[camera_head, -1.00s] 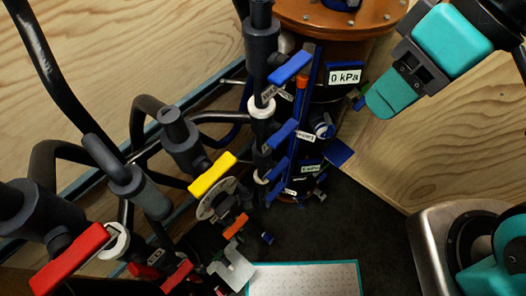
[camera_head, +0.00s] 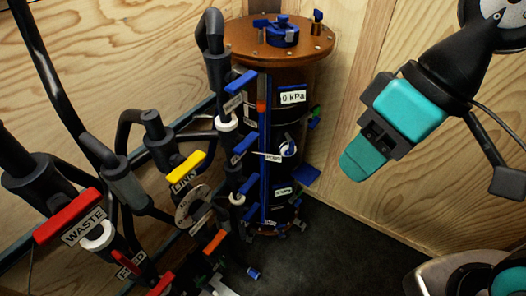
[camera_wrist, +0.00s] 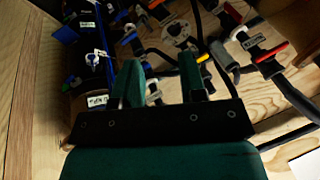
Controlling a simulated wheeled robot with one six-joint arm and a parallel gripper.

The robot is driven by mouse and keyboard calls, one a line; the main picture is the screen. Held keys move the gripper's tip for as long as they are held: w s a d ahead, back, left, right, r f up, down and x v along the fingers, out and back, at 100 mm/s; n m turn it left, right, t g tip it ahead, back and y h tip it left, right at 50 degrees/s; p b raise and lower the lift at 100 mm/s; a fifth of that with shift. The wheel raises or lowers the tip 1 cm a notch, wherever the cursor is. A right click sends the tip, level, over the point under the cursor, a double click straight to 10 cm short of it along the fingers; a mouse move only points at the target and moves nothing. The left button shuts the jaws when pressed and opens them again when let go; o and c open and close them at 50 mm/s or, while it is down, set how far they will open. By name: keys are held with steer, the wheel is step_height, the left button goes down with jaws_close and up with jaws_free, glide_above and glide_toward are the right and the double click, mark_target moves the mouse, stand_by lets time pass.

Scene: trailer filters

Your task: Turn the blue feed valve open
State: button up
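Several blue valve handles show in the head view: an upper one (camera_head: 240,82), a middle one (camera_head: 243,148) and a lower one (camera_head: 249,184), beside the dark filter tank (camera_head: 290,130). Their labels are too small to read surely, so I cannot tell which is the feed valve. A blue handle also shows in the wrist view (camera_wrist: 130,38), beyond the fingers. My gripper (camera_head: 362,165) hangs to the right of the tank, apart from all valves. In the wrist view its two teal fingers (camera_wrist: 160,82) stand apart with nothing between them.
A red WASTE handle (camera_head: 68,215) and a yellow handle (camera_head: 186,166) sit on dark pipes at left. The tank has an orange-brown lid (camera_head: 245,38) and a 0 kPa display (camera_head: 292,97). Plywood walls (camera_head: 400,40) close the corner. Dark floor (camera_head: 340,240) is free at right.

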steer(key=w+a+f+m+t+y+b, duration=0.1)
steer(key=w+a+f+m+y+b, duration=0.15)
steer(key=f+b, duration=0.8)
steer(key=m+t+y+b, duration=0.7)
steer(key=m+t+b, duration=0.4)
steer(key=b, duration=1)
glide_toward(250, 145)
steer(key=shift+m+g, duration=0.4)
steer(key=shift+m, duration=0.15)
steer(key=p+x, duration=0.9)
steer(key=x, duration=0.2)
steer(key=shift+w+d+r, duration=0.15)
steer(key=shift+w, duration=0.05)
steer(key=shift+c, duration=0.4)
jaws_close()
